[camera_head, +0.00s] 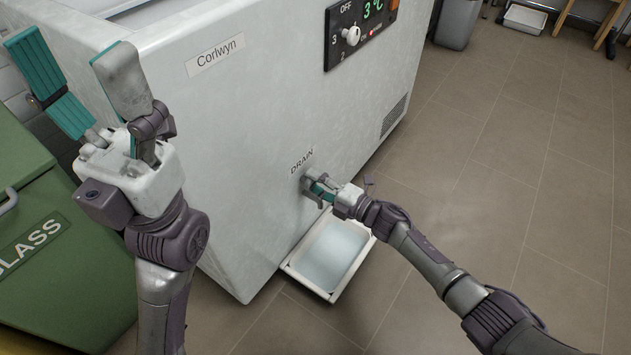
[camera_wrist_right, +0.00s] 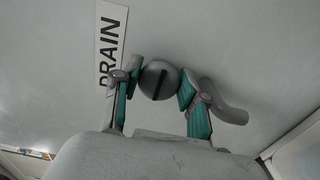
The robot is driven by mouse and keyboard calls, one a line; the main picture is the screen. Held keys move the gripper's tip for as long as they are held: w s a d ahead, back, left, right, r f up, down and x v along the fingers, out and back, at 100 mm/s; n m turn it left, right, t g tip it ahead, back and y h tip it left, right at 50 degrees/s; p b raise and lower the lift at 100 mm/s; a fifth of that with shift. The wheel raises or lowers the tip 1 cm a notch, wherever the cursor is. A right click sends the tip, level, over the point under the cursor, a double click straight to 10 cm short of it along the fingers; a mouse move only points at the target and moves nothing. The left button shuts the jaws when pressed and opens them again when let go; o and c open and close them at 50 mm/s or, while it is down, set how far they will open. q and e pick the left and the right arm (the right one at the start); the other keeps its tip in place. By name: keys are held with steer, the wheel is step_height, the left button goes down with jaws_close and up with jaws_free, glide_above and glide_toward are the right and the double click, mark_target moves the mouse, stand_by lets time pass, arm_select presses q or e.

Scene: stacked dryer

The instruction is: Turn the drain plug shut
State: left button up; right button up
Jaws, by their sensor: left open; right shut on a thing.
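The drain plug (camera_wrist_right: 158,80) is a round grey knob with a dark slot across its face, low on the front of the white chest unit (camera_head: 230,110). The slot looks near upright in the right wrist view, leaning slightly right. My right gripper (camera_head: 318,188) is shut on the plug, with a teal fingertip pad on each side of it. In the head view the gripper mostly hides the plug. The DRAIN label (camera_head: 301,161) sits just above it; it also shows in the wrist view (camera_wrist_right: 110,45). My left gripper (camera_head: 70,45) is open, empty and raised at the left.
A white tray (camera_head: 331,292) with pale liquid stands on the floor below the plug. A green GLASS bin (camera_head: 75,270) stands at the left. A control panel (camera_head: 352,50) shows 3 °C at the unit's top right.

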steer(key=o, duration=1.1)
steer(key=shift+d, duration=0.1)
steer(key=v, duration=1.2)
